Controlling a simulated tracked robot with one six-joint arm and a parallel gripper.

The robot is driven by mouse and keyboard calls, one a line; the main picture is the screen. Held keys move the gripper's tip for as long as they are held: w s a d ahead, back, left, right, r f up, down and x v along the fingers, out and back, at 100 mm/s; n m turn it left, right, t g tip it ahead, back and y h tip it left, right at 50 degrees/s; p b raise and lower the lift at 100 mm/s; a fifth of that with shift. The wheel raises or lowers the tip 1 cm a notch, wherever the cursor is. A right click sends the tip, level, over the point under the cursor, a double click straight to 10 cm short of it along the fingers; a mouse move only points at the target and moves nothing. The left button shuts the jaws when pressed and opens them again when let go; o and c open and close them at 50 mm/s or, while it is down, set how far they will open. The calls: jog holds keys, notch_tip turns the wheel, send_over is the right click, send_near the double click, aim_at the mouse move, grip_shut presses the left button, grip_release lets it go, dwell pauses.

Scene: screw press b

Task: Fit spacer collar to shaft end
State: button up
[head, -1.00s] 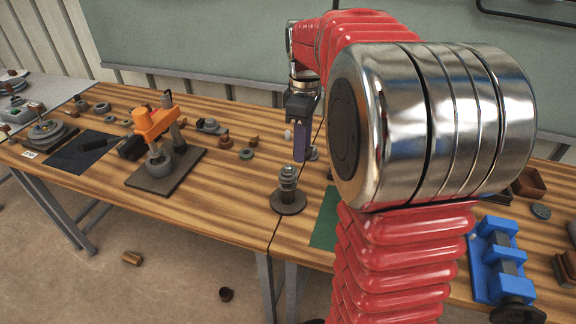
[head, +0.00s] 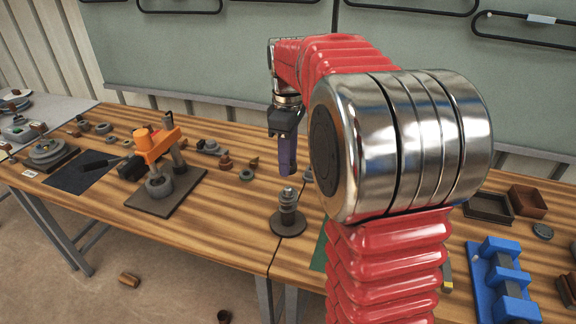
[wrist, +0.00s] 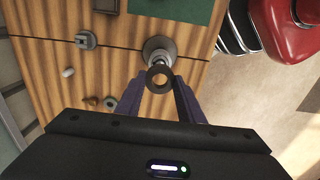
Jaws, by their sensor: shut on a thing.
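My gripper (wrist: 160,82) is shut on a dark grey spacer collar (wrist: 149,80), a ring held between the two purple fingertips in the wrist view. In the head view my gripper (head: 287,170) points down just above the shaft end; the collar cannot be made out there. The upright metal shaft (head: 288,204) stands on a round dark base near the table's front edge. In the wrist view the shaft and its round base (wrist: 153,43) show just beyond the collar. The collar looks apart from the shaft, though the gap is hard to judge.
An orange press tool (head: 155,145) stands on a dark plate to the left. A blue fixture (head: 500,270) and brown bins (head: 527,201) are at the right.

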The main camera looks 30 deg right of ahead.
aim_at(288, 187)
jog(key=shift+f, duration=2.45)
jog(key=shift+f, duration=1.4)
jog(key=o, duration=1.2)
jog(key=shift+o, duration=0.2)
notch_tip(288, 187, up, 14)
jog(key=shift+f, duration=0.15)
